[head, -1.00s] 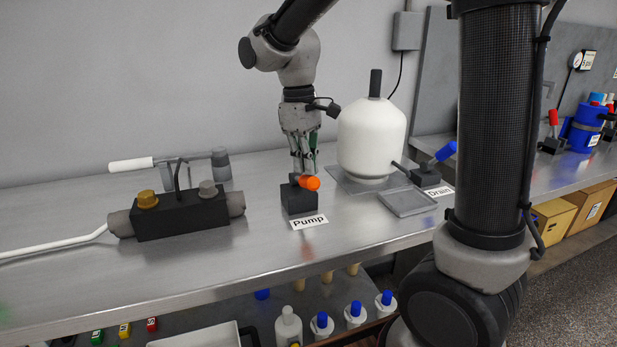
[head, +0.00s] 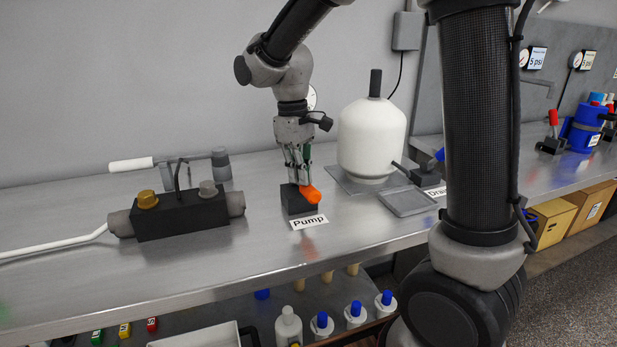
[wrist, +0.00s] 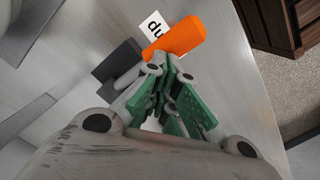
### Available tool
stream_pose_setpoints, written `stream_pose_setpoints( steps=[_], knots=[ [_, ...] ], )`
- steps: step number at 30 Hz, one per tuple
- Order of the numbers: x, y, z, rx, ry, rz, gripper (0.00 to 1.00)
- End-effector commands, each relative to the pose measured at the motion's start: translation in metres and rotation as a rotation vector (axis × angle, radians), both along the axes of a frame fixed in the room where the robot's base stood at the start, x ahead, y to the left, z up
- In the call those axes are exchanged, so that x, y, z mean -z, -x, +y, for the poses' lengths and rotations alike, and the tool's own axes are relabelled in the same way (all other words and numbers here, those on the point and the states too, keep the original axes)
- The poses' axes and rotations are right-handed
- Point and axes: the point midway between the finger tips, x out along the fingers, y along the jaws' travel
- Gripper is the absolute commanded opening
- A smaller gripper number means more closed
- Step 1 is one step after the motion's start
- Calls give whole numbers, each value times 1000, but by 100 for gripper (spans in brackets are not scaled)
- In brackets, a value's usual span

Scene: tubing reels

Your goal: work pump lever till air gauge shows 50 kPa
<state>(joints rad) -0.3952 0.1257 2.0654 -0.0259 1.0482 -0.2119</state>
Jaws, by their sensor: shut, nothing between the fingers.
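The pump is a black block (head: 299,207) with an orange-handled lever (head: 310,194), standing behind a "Pump" label (head: 309,222). My gripper (head: 302,181) is shut with nothing between its fingers. It points down at the lever from above, its tips at or just beside the orange handle. In the wrist view the green-padded fingertips (wrist: 167,62) are close to the orange handle (wrist: 173,38) and its grey shaft; I cannot tell if they touch. A round white gauge (head: 311,98) on the wall is mostly hidden behind my arm, and its reading cannot be seen.
A white tank (head: 371,138) stands right of the pump, with a grey tray (head: 407,201) and a blue-handled drain valve (head: 439,156) beside it. A black fitting block (head: 181,215) with a white-handled tool (head: 131,165) lies left. Bare bench separates it from the pump.

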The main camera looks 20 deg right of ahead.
Motion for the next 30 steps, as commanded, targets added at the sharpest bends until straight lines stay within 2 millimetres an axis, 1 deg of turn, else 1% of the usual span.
stream_pose_setpoints(
  steps=[1,3,11,14,17,20,24,27,30],
  knots=[
    [-2,-6,4,-1,-1,-1,0],
    [-4,-11,8,-1,-1,-1,0],
    [-5,-11,8,0,0,0,0],
    [-9,-12,8,0,-1,-1,0],
    [-21,-13,9,0,-1,-3,0],
    [-40,-15,10,0,-2,-4,0],
    [-71,-17,12,0,-2,-4,0],
    [-91,-19,14,0,-2,-4,0],
    [-107,-20,14,0,-1,-2,0]
  ],
)
